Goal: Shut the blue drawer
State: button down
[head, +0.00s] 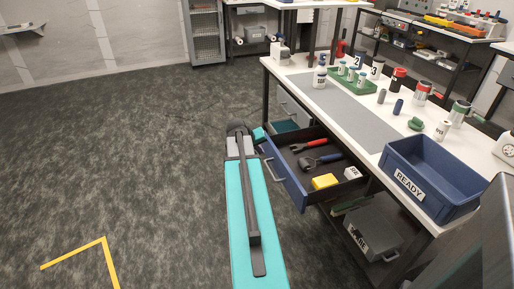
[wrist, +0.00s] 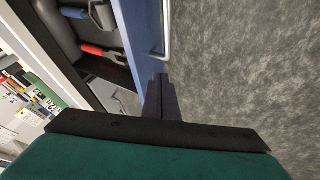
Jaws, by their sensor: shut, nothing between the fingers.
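The blue drawer (head: 287,186) is pulled out from under the white bench, its front panel and metal handle (head: 268,171) facing left. Inside it lie a red-handled tool (head: 308,145), a blue-handled tool (head: 322,161), a yellow block (head: 325,181) and a white labelled block (head: 352,173). In the wrist view the blue front panel (wrist: 146,28) and handle (wrist: 166,32) are at upper middle. My gripper (wrist: 160,82) is shut and empty, its fingertips near the panel's outer face beside the handle. I cannot tell whether they touch. In the head view the fingers are not clearly visible.
The bench top (head: 306,75) holds a green tray (head: 352,82) of bottles, several containers and a blue READY bin (head: 425,178). A grey case (head: 372,228) sits on the lower shelf under the drawer. The floor (head: 120,150) at left is open, with yellow tape (head: 75,252).

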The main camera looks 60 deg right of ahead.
aim_at(273, 153)
jog(key=d+f, duration=0.1)
jog(key=s+d, duration=0.1)
jog(key=d+f, duration=0.1)
jog(key=d, duration=0.1)
jog(key=shift+s+f, duration=0.25)
jog(key=shift+f, duration=0.1)
jog(key=shift+s+d+p, duration=0.3)
jog(key=shift+s+d, duration=0.15)
jog(key=shift+d, duration=0.2)
jog(key=shift+d, duration=0.1)
